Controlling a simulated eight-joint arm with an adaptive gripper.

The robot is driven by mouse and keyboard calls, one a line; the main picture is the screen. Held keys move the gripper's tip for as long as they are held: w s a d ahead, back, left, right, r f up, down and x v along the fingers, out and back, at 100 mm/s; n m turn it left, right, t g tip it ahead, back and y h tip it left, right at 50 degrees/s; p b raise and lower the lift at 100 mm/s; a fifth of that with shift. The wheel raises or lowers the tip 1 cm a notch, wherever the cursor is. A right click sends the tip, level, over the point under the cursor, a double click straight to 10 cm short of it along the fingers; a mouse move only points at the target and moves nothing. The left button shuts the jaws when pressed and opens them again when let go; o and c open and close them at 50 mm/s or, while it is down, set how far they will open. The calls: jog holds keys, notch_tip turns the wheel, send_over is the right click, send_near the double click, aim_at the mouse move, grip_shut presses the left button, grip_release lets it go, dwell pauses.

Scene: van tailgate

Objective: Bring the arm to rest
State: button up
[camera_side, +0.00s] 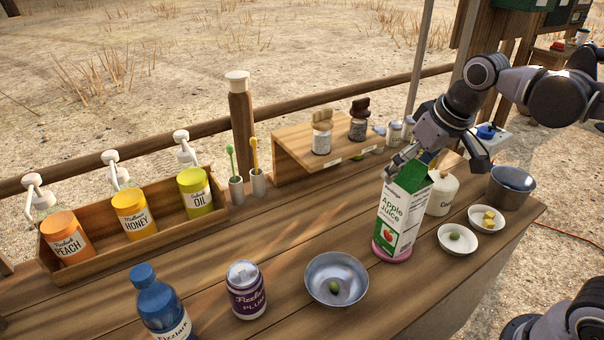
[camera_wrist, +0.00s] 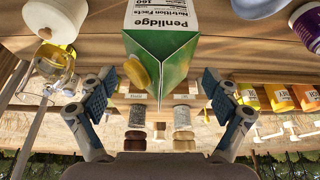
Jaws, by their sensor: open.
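My gripper (camera_side: 438,160) is at the upper right of the side view, over the top of a green and white apple juice carton (camera_side: 397,215). Its fingers are spread apart, one on each side of the carton's gabled top. In the wrist view my gripper (camera_wrist: 157,92) shows two blue-padded fingers wide apart. The carton (camera_wrist: 172,60) with its yellow cap reaches between them, with visible gaps on both sides.
A steel bowl (camera_side: 336,278) holding a green fruit, a plum can (camera_side: 246,290) and a blue bottle (camera_side: 160,300) stand left of the carton. A white canister (camera_side: 442,193), two small dishes and a metal bucket (camera_side: 510,187) crowd its right. Jars stand on a raised shelf (camera_side: 300,150) behind.

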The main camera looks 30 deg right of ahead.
jog(key=shift+x, duration=0.85)
jog(key=r, duration=0.4)
jog(key=shift+s+d+r, duration=0.15)
jog(key=shift+d+r, duration=0.05)
jog(key=shift+r, duration=0.05)
jog(key=s+d+r+m, duration=0.1)
jog(key=d+r, duration=0.2)
jog(key=d, duration=0.4)
jog(key=s+d+r+m+h, duration=0.1)
jog(key=s+d+r, duration=0.1)
jog(key=d+r, duration=0.2)
jog(key=d, duration=0.3)
jog(key=shift+s+d+r+m, duration=0.2)
jog(key=shift+d+r+m, duration=0.1)
jog(key=shift+d+r, duration=0.1)
